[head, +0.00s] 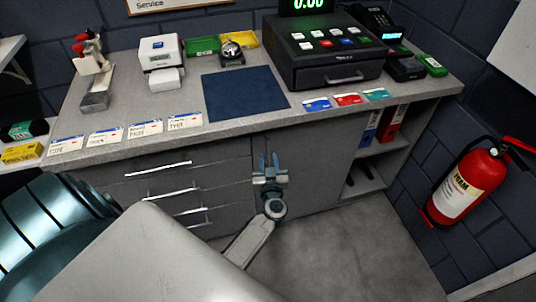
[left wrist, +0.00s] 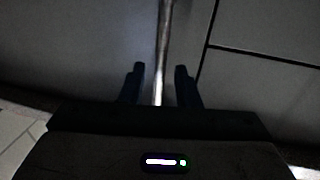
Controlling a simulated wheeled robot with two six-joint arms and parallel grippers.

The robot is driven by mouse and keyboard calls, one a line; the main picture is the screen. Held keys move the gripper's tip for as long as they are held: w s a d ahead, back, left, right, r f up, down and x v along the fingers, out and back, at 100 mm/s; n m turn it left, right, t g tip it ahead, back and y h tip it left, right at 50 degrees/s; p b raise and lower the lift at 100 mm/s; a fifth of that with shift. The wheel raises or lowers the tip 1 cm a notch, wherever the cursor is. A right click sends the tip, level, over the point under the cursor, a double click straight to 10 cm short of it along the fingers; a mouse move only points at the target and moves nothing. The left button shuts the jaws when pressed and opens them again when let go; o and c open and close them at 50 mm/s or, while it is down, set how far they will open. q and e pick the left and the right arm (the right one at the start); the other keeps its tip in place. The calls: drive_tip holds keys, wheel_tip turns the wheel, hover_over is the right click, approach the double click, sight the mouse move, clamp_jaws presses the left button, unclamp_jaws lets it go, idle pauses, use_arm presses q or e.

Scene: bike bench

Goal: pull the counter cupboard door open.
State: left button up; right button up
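The counter cupboard door (head: 312,165) is a plain grey panel under the counter, right of the drawers, and it looks shut. In the left wrist view the door (left wrist: 70,50) fills the left and middle. Its bar handle (left wrist: 164,40) is a thin, bright metal bar running upright. My left gripper (head: 267,163) is at the door's left edge in the head view and hides the handle there. In the left wrist view its fingers (left wrist: 160,72) are open, one on each side of the bar, with a gap on both sides. My right gripper is not in view.
Drawers with bar handles (head: 165,192) are left of the door. Open shelves with binders (head: 392,123) are to its right. A red fire extinguisher (head: 466,183) hangs on the right wall. The grey floor (head: 345,250) before the door is clear. The counter (head: 140,75) above holds a cash register (head: 325,52).

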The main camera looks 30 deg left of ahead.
use_arm(q)
drive_tip(key=shift+x, duration=1.25)
clamp_jaws()
